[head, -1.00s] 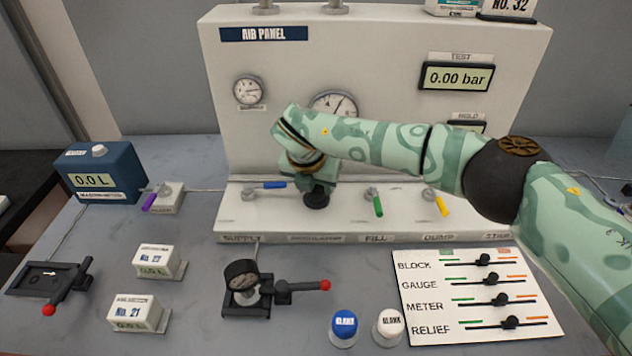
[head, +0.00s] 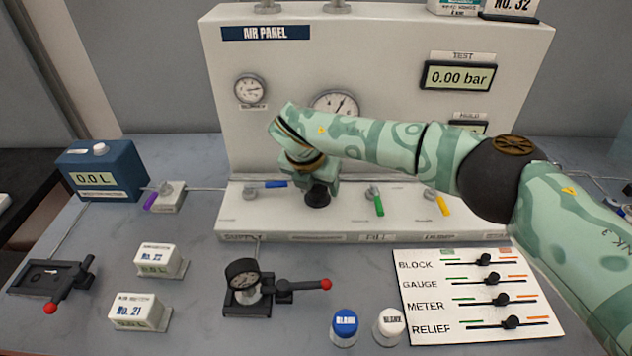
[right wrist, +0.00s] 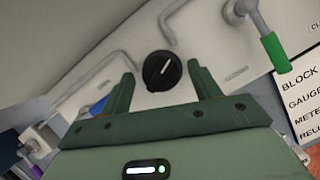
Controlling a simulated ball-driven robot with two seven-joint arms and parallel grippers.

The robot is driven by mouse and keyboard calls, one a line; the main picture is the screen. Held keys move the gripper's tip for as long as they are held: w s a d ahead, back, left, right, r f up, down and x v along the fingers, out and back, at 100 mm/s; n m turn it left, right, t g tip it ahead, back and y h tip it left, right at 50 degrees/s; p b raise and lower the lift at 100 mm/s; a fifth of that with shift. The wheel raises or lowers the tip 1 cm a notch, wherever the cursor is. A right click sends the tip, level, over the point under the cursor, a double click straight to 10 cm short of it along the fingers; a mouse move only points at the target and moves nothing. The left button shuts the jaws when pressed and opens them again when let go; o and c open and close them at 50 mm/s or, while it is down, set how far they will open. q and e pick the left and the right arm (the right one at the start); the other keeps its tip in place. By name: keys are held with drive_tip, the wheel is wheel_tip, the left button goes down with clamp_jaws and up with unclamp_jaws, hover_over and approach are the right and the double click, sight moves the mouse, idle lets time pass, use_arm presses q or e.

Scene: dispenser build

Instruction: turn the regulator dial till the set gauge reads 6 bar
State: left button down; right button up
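The regulator dial (head: 317,197) is a black round knob on the panel's sloping base. In the right wrist view the dial (right wrist: 162,71) shows a pale pointer line. My right gripper (head: 312,178) is over the dial in the head view. In the right wrist view my right gripper (right wrist: 165,88) is open, its green fingers apart on either side of the dial, with gaps to it. The larger gauge (head: 335,101), likely the set gauge, is partly hidden by my right arm; its needle points up and right, but the reading is too small to tell. My left gripper is out of view.
A blue-handled valve (head: 265,186) is left of the dial; green (head: 377,203) and yellow (head: 441,203) valve handles are to its right. A smaller gauge (head: 250,90) is at the panel's left. The test display (head: 458,77) reads 0.00 bar. Blocks and caps stand in front.

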drive_tip(key=p+v, duration=0.2)
drive_tip(key=v, duration=1.4)
drive_tip(key=shift+r+p, duration=0.2)
drive_tip(key=shift+p, duration=0.15)
